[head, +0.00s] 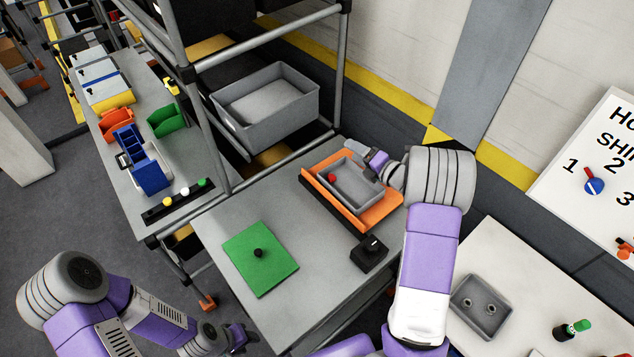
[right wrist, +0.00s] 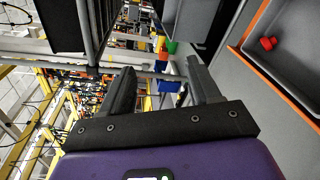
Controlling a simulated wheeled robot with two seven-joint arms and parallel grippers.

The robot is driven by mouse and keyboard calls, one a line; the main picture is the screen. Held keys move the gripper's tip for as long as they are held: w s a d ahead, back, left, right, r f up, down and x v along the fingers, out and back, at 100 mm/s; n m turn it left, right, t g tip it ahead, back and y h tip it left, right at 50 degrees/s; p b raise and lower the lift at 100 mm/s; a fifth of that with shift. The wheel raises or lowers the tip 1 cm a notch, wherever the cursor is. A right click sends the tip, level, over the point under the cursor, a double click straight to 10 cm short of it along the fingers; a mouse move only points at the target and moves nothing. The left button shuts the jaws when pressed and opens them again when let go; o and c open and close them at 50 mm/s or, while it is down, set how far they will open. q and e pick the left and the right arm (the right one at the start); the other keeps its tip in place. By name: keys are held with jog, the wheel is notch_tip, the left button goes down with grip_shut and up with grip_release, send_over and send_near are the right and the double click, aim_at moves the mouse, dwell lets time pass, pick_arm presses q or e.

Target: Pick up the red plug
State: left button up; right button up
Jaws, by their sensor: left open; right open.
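The red plug (head: 332,177) lies in a grey tray (head: 366,205) set on an orange base (head: 390,214) on the table. It also shows at the upper right of the right wrist view (right wrist: 267,43), outside the space between the fingers. My right gripper (head: 357,151) is at the tray's far right rim, beside the plug and apart from it. Its two fingers (right wrist: 160,85) are open with nothing between them. My left gripper (head: 243,337) is open and low at the front, off the table's left edge and far from the plug.
A green plate with a black knob (head: 258,253) and a black box with a knob (head: 370,253) share the table (head: 225,215). A grey bin (head: 265,110) sits on the rack behind. A white table (head: 525,275) with a grey tray (head: 481,306) stands right.

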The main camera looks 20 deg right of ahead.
jog(key=w+a+f+m+t+h+b, duration=0.15)
jog(key=w+f+m+h+b, duration=0.3)
jog(key=m, duration=0.45)
jog(key=m+g+h+b, duration=0.4)
jog(key=m+b, duration=0.4)
jog(key=m, duration=1.6)
send_near(333, 177)
jog(key=shift+w+d+r, duration=0.15)
jog(key=shift+w+d, duration=0.25)
jog(key=shift+w, duration=0.15)
jog(key=shift+w+d+r, duration=0.2)
jog(key=shift+w+d, duration=0.2)
jog(key=shift+w, duration=0.1)
jog(key=shift+a+f+g, duration=0.1)
jog(key=shift+f+g, duration=0.05)
jog(key=shift+g, duration=0.1)
jog(key=x, duration=0.7)
jog(key=shift+a+f+b, duration=0.3)
jog(key=shift+f+b, duration=0.05)
jog(key=shift+f, duration=0.05)
pick_arm(q)
notch_tip(333, 177, down, 15)
jog(key=shift+w+d+r, duration=0.15)
jog(key=shift+d+r, duration=0.05)
pick_arm(e)
jog(key=shift+f, duration=0.1)
grip_shut()
